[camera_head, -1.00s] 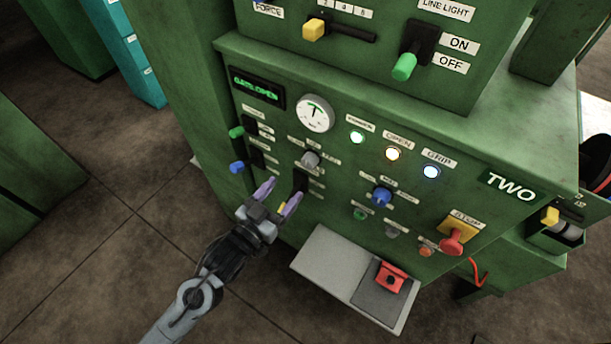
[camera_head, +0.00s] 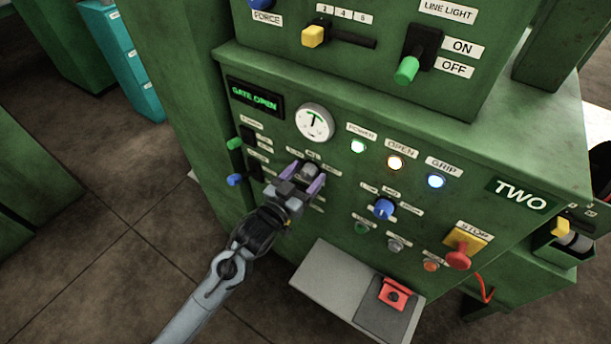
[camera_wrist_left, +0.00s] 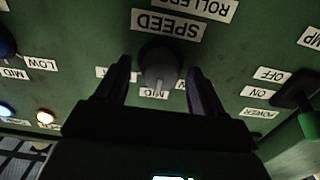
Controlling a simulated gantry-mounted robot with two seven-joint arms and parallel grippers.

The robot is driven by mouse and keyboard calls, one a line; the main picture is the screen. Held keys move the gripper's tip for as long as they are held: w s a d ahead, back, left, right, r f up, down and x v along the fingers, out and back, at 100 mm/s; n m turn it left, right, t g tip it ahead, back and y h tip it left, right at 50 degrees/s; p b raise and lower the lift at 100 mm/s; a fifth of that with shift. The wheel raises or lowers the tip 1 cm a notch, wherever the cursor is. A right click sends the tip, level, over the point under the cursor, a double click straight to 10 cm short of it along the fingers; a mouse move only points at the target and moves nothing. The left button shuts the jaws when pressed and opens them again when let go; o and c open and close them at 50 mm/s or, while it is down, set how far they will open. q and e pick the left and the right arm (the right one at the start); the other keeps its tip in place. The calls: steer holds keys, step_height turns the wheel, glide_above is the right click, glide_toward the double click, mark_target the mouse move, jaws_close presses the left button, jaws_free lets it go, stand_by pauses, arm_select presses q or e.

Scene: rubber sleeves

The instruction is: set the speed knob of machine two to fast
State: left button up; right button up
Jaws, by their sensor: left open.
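The grey speed knob (camera_head: 310,170) is on the green panel of machine two, whose TWO label (camera_head: 519,193) is at the right. My left gripper (camera_head: 307,178) is at the knob, with its purple fingers open on either side of it. In the left wrist view, which is upside down, the knob (camera_wrist_left: 158,66) sits between the dark fingers, with visible gaps. The SPEED label (camera_wrist_left: 167,25) is above it there. Its ridge seems to point toward the MID label (camera_wrist_left: 153,93). The labels at its sides are mostly hidden by the fingers. My right gripper is not in view.
A blue knob (camera_head: 384,208) is to the right, with small buttons below it. A red stop button (camera_head: 458,257) is further right. Green-tipped (camera_head: 234,143) and blue-tipped (camera_head: 235,180) levers stick out at the left. A grey shelf (camera_head: 325,280) with a red part juts out below.

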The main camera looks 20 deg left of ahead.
arm_select(q)
steer(key=shift+w, duration=0.15)
steer(key=c, duration=1)
steer(key=shift+r+m+p, duration=0.15)
steer(key=shift+m+p, duration=0.55)
steer(key=shift+p, duration=0.25)
steer(key=m+p, duration=0.3)
steer(key=shift+d+r+p, duration=0.1)
steer(key=shift+p, duration=0.2)
steer(key=m+p, duration=0.3)
steer(key=m, duration=0.1)
steer(key=shift+f+m+p, duration=0.3)
steer(key=shift+m+p, duration=0.25)
steer(key=shift+m, duration=0.25)
